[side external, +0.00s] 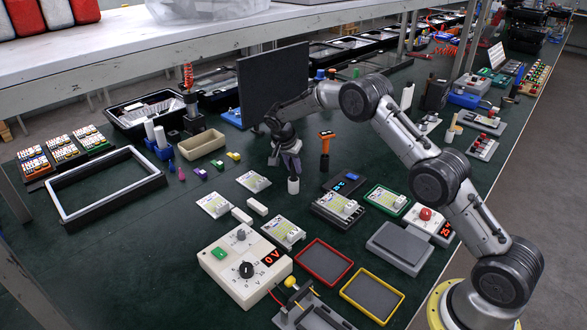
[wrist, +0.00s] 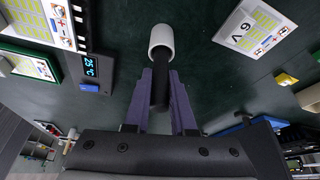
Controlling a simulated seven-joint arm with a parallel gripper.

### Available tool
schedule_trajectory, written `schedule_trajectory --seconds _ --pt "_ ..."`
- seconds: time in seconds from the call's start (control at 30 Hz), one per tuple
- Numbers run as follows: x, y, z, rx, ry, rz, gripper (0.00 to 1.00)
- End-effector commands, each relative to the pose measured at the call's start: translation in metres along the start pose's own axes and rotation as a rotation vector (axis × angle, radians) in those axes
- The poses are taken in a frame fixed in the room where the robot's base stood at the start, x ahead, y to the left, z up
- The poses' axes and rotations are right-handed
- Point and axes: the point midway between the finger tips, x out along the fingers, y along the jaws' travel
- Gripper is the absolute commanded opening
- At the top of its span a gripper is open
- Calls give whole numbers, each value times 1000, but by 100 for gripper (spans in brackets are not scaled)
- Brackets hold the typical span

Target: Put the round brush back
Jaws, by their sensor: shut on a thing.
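My gripper (side external: 291,160), with purple fingers, points down over the middle of the green bench. In the wrist view its fingers (wrist: 160,100) are shut on the dark handle (wrist: 159,88) of what looks like the round brush. A white round piece (wrist: 161,40) surrounds the far end of the handle. In the side view this white piece (side external: 293,186) shows below the fingers, at or close to the bench top. I cannot tell whether it is the brush's head or a separate cup.
An orange-topped tool (side external: 326,136) stands upright in a dark holder (side external: 324,163) just right of my gripper. A tan open bin (side external: 202,144) and a dark upright panel (side external: 272,85) are behind. Housings with boards (side external: 338,210) lie in front. Bare bench shows to the left.

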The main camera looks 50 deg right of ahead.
Motion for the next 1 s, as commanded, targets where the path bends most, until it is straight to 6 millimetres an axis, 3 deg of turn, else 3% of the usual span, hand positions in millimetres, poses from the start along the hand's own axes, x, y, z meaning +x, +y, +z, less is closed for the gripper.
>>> schedule_trajectory --seconds 0.47,0.5,0.63,1.0 --pt "8 0 4 0 0 0 0" --pt "8 0 4 0 0 0 29" --pt "8 0 4 0 0 0 52" --pt "4 0 2 1 0 -1 53"
